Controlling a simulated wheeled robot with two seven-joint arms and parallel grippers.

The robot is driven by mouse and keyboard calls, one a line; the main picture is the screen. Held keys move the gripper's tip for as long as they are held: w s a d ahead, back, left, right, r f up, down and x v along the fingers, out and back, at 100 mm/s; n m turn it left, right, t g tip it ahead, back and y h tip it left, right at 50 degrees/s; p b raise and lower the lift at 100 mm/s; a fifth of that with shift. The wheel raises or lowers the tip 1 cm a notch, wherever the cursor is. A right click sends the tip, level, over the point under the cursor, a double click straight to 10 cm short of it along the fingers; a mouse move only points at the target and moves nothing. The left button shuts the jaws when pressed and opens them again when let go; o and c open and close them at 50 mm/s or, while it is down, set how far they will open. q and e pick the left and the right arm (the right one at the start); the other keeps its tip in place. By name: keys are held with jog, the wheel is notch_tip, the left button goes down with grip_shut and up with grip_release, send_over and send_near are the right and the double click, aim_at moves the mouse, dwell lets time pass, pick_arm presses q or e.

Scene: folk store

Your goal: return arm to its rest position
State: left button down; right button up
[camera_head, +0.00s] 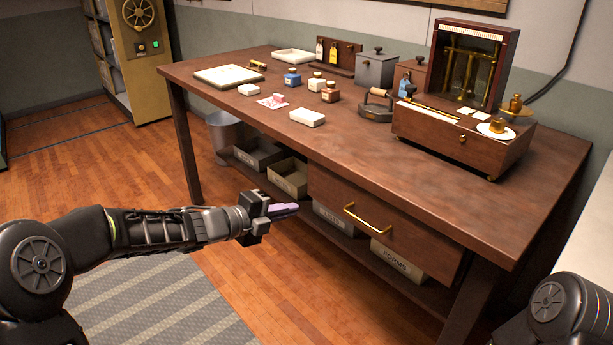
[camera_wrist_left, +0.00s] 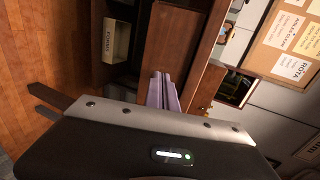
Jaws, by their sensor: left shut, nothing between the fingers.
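My left arm comes in from the left in the head view. Its gripper (camera_head: 284,209) is in front of the wooden table, below the tabletop edge and left of the drawer's brass handle (camera_head: 366,220). Its purple fingers are shut with nothing between them. The shut fingers also show in the left wrist view (camera_wrist_left: 162,90), pointing toward the brown drawer front (camera_wrist_left: 172,45). Only a black joint of my right arm shows at the lower right of the head view; its gripper is out of view.
The wooden table (camera_head: 450,185) bears a balance case (camera_head: 455,140), bottles, tins and white trays. Bins (camera_head: 287,178) stand on the shelf below, and a metal bucket (camera_head: 224,135) stands by the left leg. Wooden floor and a striped grey mat (camera_head: 165,305) are clear in front.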

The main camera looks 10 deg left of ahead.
pick_arm(q)
jog(key=s+d+f+n+g+y, duration=0.1)
jog(key=s+f+n+g+y, duration=0.1)
jog(key=s+f+n, duration=0.65)
jog(key=s+d+f+n+g+y, duration=0.1)
jog(key=s+d+f+n+g, duration=0.1)
jog(key=s+f+n, duration=0.65)
jog(key=s+d+f+n+g+y, duration=0.15)
jog(key=s+f+n, duration=0.25)
jog(key=f+n, duration=0.85)
jog(key=s+d+f+m+g, duration=0.1)
jog(key=s+f+g, duration=0.1)
jog(key=s+f, duration=0.45)
jog(key=s+d+f+m+g, duration=0.1)
jog(key=s+d+f+g, duration=0.15)
jog(key=s, duration=0.65)
notch_tip(320, 180, up, 16)
jog(key=s+p, duration=0.1)
jog(key=p, duration=1.6)
jog(key=shift+a+r+y, duration=0.15)
jog(key=shift+r+y, duration=0.1)
jog(key=shift+y, duration=0.1)
jog(key=shift+s, duration=0.1)
